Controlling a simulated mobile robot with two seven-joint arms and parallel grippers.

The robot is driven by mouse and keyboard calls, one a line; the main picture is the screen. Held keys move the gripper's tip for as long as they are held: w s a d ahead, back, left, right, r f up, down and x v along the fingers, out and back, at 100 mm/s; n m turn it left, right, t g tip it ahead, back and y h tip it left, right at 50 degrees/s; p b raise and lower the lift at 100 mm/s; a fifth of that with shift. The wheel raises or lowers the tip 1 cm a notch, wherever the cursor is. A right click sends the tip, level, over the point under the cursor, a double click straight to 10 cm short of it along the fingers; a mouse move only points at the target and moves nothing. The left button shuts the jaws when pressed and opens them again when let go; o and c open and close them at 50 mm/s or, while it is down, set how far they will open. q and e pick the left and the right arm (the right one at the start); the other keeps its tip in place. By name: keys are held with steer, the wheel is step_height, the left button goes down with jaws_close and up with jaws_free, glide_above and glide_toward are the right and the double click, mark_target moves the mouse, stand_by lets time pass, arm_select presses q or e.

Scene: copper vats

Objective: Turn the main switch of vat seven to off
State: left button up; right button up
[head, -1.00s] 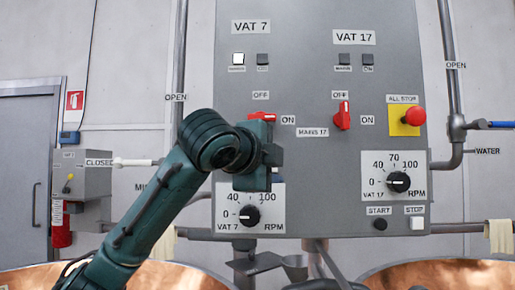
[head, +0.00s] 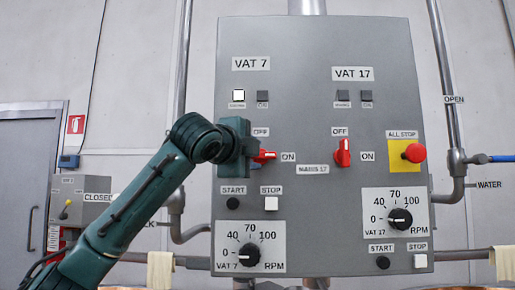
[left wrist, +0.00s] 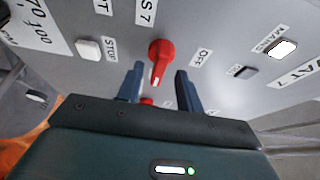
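The red main switch of vat seven (head: 267,155) is on the grey panel under the VAT 7 label (head: 251,64). Its handle points right, toward ON; OFF is above it. My left gripper (head: 250,153) is at the switch and hides its left part. In the left wrist view the red switch (left wrist: 160,56) lies ahead of my open left gripper (left wrist: 159,70). The handle's tip shows in the gap between the two separate fingers; I cannot tell whether they touch it. My right gripper is not in view.
The red vat 17 switch (head: 343,153) stands right, pointing to OFF. A red all-stop button (head: 414,153) is farther right. The vat 7 START (head: 233,203) and STOP (head: 271,204) buttons and speed dial (head: 249,254) are below. The vat 7 mains lamp (head: 238,96) is lit white.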

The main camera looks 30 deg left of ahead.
mark_target(262, 156)
arm_select(q)
steer(key=shift+w+a, duration=0.2)
steer(key=shift+w, duration=1.15)
steer(key=shift+c, duration=0.4)
jaws_close()
